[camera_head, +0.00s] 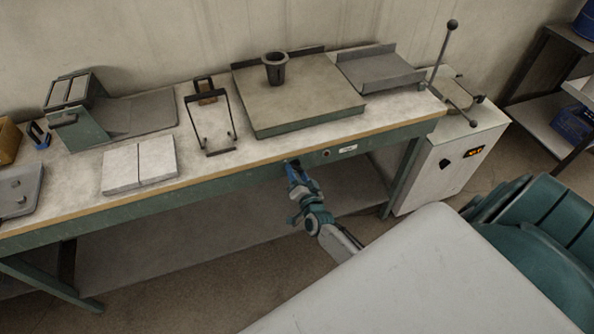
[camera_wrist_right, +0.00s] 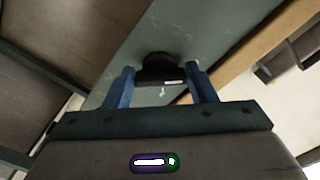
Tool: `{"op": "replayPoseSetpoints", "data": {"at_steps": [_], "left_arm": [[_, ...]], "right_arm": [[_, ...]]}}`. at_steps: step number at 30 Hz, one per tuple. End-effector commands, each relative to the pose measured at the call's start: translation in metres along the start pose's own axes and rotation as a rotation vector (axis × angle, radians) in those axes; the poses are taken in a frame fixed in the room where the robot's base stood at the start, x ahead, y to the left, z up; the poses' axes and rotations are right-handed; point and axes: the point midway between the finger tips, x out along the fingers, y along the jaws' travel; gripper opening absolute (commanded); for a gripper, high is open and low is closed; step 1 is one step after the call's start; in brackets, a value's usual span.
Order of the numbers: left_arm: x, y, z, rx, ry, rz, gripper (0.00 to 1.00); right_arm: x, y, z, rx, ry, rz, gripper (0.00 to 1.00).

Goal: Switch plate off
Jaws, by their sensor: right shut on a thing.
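The plate (camera_head: 325,99) is a wide, flat green-grey slab on the bench, with a dark cup (camera_head: 275,68) standing near its back edge. My right gripper (camera_head: 293,168) is at the front face of the bench, below the plate. In the right wrist view, its blue fingers are on either side of a black round knob (camera_wrist_right: 157,66) on the green panel, and it is shut on that knob. In the head view the gripper mostly hides this knob. A white mark shows on the knob. My left gripper is in neither view.
A small round fitting (camera_head: 326,153) and a white label (camera_head: 348,149) sit on the bench front, right of my gripper. A wire stand (camera_head: 218,130), white blocks (camera_head: 139,164) and a tray (camera_head: 380,70) are on the bench. A white cabinet (camera_head: 440,170) with orange display stands right.

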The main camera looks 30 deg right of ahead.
Motion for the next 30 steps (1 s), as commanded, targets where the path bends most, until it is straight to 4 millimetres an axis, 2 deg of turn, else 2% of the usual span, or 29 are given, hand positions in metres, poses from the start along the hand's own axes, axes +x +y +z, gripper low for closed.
{"op": "replayPoseSetpoints", "data": {"at_steps": [16, 17, 19, 20, 30], "left_arm": [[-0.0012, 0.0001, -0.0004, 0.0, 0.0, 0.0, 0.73], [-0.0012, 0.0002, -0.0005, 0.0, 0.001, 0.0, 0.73], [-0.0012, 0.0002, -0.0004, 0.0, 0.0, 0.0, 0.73], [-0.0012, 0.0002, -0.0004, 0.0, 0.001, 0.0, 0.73], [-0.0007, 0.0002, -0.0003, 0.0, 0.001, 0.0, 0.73]], "right_arm": [[-0.0007, 0.0012, 0.0011, -0.024, -0.002, 0.002, 0.28], [-0.0008, 0.0012, 0.0011, -0.024, -0.002, 0.002, 0.57], [-0.0007, 0.0012, 0.001, -0.024, -0.002, 0.002, 0.7], [-0.0007, 0.0011, 0.0009, -0.023, -0.002, 0.001, 0.73], [-0.0047, 0.001, 0.0008, -0.022, -0.001, 0.001, 0.73]]}}
